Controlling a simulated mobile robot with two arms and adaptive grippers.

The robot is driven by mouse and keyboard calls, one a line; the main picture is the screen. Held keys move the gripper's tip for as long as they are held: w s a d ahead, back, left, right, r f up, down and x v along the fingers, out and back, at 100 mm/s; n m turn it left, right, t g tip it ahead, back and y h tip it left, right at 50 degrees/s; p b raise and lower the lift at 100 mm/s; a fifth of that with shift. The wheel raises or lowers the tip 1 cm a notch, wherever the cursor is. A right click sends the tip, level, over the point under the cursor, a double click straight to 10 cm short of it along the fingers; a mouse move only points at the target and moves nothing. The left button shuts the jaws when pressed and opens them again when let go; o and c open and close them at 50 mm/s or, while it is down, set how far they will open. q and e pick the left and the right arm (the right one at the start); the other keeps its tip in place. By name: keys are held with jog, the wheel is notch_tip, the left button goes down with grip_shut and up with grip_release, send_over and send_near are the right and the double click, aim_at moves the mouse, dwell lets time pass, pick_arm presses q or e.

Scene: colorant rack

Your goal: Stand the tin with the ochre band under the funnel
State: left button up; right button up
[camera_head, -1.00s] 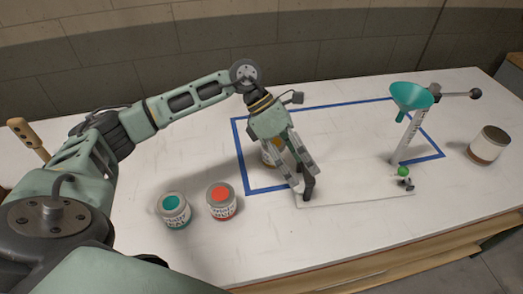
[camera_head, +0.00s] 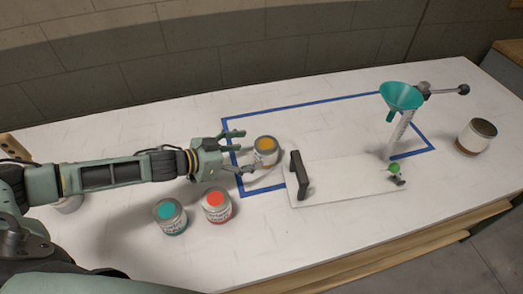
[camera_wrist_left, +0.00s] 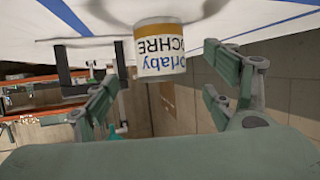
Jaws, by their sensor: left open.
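The tin with the ochre band (camera_head: 265,150) stands upright on the table inside the blue tape outline, its ochre lid spot facing up. In the left wrist view the same tin (camera_wrist_left: 161,48) appears upside down, its label reading OCHRE. My left gripper (camera_head: 244,151) is open and level, left of the tin, pointing right at it. In the left wrist view the gripper's fingers (camera_wrist_left: 160,85) are spread wide, the tin between and beyond them, with no hold visible. The teal funnel (camera_head: 402,96) sits on a post over the far right of the white board (camera_head: 350,185). My right gripper is not in view.
A black upright (camera_head: 299,175) stands at the board's left end, right of the ochre tin. A green knob (camera_head: 393,168) is below the funnel. A teal tin (camera_head: 170,216) and a red tin (camera_head: 217,206) stand near my left arm. A brown-banded tin (camera_head: 477,136) stands far right.

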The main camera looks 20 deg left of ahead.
aim_at(266, 148)
pick_arm(q)
jog(key=x, duration=0.2)
jog(key=p+x, duration=0.1)
jog(key=x, duration=0.1)
jog(key=p+x, duration=0.1)
jog(key=x, duration=0.1)
jog(key=shift+w+d+r, duration=0.15)
jog(key=shift+w+r, duration=0.1)
jog(key=shift+r, duration=0.1)
jog(key=shift+w+d+f, duration=0.3)
jog(key=shift+w+d, duration=0.05)
jog(key=shift+w, duration=0.05)
jog(key=shift+c, duration=0.4)
jog(key=c, duration=1.4)
